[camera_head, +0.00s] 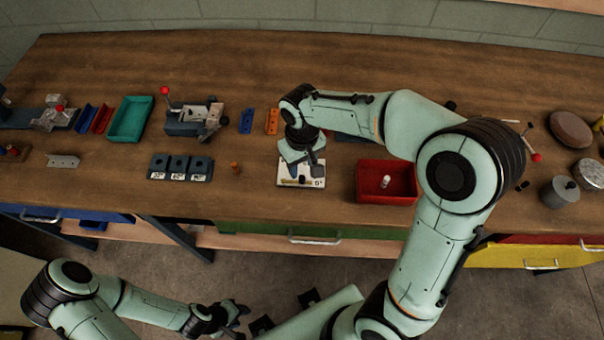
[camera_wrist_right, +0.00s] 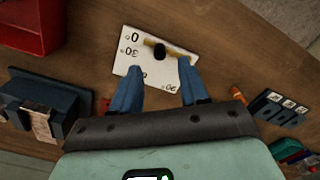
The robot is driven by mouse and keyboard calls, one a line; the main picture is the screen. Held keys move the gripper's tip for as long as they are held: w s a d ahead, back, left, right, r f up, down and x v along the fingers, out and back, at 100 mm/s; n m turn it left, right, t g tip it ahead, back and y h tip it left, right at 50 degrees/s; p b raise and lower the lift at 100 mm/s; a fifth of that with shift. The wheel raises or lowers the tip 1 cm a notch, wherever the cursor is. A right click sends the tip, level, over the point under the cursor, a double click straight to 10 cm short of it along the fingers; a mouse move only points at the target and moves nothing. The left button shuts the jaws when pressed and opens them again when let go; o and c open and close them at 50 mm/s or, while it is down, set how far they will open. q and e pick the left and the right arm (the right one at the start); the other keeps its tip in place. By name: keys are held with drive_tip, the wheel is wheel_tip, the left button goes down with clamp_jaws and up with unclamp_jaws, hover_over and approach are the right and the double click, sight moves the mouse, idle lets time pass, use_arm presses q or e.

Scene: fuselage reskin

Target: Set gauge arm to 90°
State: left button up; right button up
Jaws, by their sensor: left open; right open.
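The gauge is a white plate (camera_head: 289,172) on the bench near its front edge, marked with degree numbers. The plate also shows in the right wrist view (camera_wrist_right: 128,62), with 0 and 30 legible and other marks partly covered. A brass-coloured gauge arm (camera_head: 293,182) lies along the plate's front edge, towards the 0 mark. A black knob (camera_wrist_right: 160,50) stands on the arm. My right gripper (camera_head: 303,174) is open above the plate, its blue fingers (camera_wrist_right: 160,72) apart on either side, short of the knob. My left gripper (camera_head: 238,313) is open and empty, low in front of the bench.
A red bin (camera_head: 366,199) with a pale piece inside stands right of the gauge. Left of it are a small orange peg (camera_head: 235,168) and dark angle-labelled blocks (camera_head: 178,180). A clamp fixture (camera_head: 195,117) and teal tray (camera_head: 131,119) stand further back. Bare bench lies between.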

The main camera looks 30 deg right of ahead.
sight(302, 177)
wheel_tip(302, 177, down, 6)
drive_tip(key=shift+r, duration=0.25)
clamp_jaws()
